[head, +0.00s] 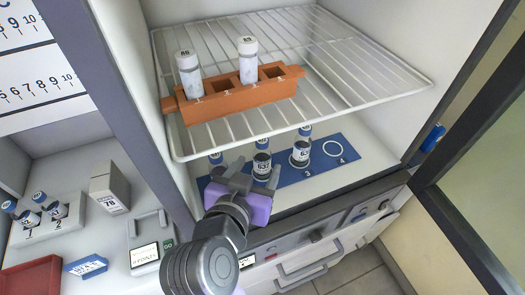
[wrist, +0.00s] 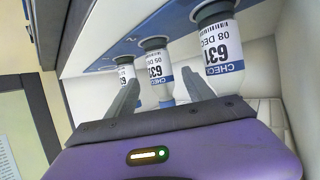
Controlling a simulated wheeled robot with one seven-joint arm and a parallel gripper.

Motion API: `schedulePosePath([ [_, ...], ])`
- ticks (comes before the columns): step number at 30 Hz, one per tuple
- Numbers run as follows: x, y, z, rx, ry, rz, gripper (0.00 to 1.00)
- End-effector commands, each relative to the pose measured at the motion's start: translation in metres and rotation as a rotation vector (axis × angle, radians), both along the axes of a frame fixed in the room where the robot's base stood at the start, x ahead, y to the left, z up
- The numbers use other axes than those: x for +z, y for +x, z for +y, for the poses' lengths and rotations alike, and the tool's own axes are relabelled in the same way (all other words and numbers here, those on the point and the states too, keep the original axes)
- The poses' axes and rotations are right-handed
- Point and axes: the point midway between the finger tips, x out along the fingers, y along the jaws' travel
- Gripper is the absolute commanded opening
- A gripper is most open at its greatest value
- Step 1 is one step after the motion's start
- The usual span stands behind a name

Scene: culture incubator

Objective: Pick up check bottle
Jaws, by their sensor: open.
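Three check bottles with white labels and blue bands stand on a blue numbered mat (head: 325,165) in the lower part of the incubator. In the head view they are a left bottle (head: 215,159), partly hidden by my arm, a middle bottle (head: 262,160) and a right bottle (head: 301,148). My gripper (head: 256,174) is open and empty at the middle bottle. In the wrist view, which is upside down, the middle bottle (wrist: 155,72) shows between my fingertips (wrist: 161,80). The bottle reading 631 (wrist: 219,45) and another bottle (wrist: 126,72) flank it. Contact cannot be told.
A wire shelf (head: 350,75) hangs above the bottles, carrying an orange rack (head: 218,107) with two vials. Ring 4 (head: 339,148) on the mat is empty. The open door (head: 480,180) is at right. A bench with two small bottles and a red tray (head: 30,278) is at left.

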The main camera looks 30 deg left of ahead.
Motion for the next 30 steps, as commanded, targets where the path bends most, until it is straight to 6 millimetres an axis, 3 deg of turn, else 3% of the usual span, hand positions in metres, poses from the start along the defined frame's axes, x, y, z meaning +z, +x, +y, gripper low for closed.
schedulePosePath([
  [11, -0.011, 0.026, 0.006, -0.001, -0.001, 0.002, 0.61],
  [21, -0.029, 0.063, 0.015, -0.001, -0.001, 0.002, 0.61],
  [30, -0.033, 0.069, 0.017, 0.000, 0.000, 0.001, 0.61],
])
